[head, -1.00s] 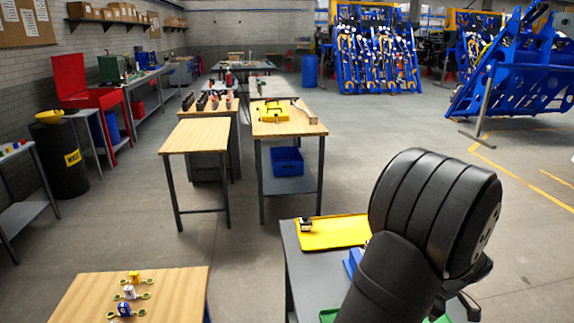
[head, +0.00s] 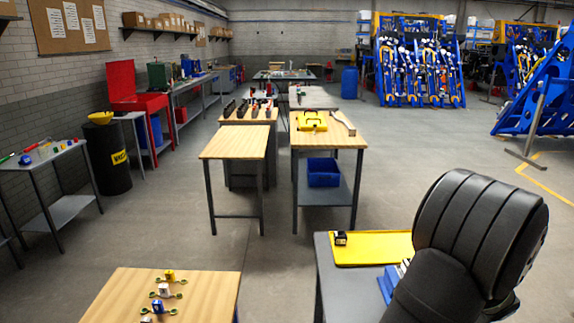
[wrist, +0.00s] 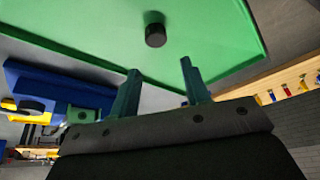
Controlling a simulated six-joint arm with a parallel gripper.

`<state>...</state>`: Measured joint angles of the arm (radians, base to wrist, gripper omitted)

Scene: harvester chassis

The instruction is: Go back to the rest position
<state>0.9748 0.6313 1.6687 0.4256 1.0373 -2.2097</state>
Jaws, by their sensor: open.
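My gripper (wrist: 160,66) shows in the wrist view with its two greenish fingers apart and nothing between them. Beyond the fingertips is a green tray-like surface (wrist: 90,32) with a small dark round object (wrist: 155,36) on it. I cannot tell the distance between fingers and tray. In the head view my black arm stands at the lower right and hides part of the grey table there; my gripper does not show in that view.
A yellow tray (head: 375,252) with a small black object (head: 341,238) lies on the grey table (head: 335,285) beside my arm. A blue bin (head: 388,286) is partly hidden. A wooden table (head: 120,300) with small parts stands lower left. Open floor (head: 270,270) lies between them.

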